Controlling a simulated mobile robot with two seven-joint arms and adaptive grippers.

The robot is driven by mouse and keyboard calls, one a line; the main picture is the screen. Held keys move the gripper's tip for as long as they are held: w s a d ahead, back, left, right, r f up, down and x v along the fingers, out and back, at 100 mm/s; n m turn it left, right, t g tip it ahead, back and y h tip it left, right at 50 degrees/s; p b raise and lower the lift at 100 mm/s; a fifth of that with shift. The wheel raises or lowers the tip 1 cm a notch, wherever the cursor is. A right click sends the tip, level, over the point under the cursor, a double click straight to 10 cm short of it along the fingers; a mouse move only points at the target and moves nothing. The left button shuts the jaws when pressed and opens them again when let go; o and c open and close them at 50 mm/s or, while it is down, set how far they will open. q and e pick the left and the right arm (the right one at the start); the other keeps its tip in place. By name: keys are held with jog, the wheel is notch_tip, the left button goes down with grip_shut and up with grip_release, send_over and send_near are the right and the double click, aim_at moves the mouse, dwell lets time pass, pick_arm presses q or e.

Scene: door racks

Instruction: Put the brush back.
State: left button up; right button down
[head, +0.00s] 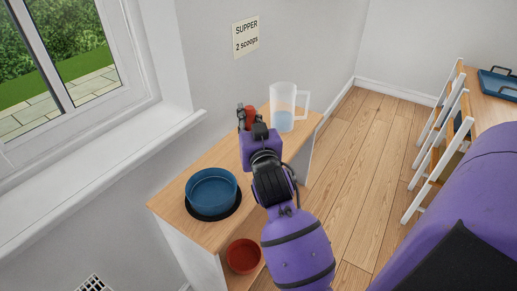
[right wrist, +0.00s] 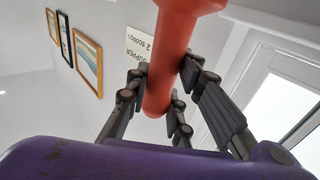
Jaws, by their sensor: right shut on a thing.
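My right gripper (head: 246,112) is above the far part of the wooden-topped cabinet (head: 222,230), left of the jug. It is shut on a red-orange object (right wrist: 172,60), whose smooth round handle lies between the fingers in the right wrist view. The object widens at the top of that view and is cut off there. In the head view only a small red part (head: 251,116) of it shows behind the fingers. No bristles show, so I cannot tell if it is the brush. My left gripper is not in view.
A clear jug (head: 283,100) with pale blue contents stands at the cabinet's far end. A blue bowl (head: 212,187) sits on a black round mat (head: 209,215). A red bowl (head: 243,256) is on the shelf below. The floor between is clear.

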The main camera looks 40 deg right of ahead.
jog(key=w+d+f+b, duration=0.1)
jog(key=w+d+f, duration=0.7)
jog(key=f, duration=0.5)
jog(key=x, duration=0.2)
jog(key=shift+w, duration=0.35)
jog(key=shift+f, duration=0.1)
jog(key=shift+f, duration=0.2)
jog(key=c, duration=1.5)
grip_release()
jog(key=shift+c, duration=0.2)
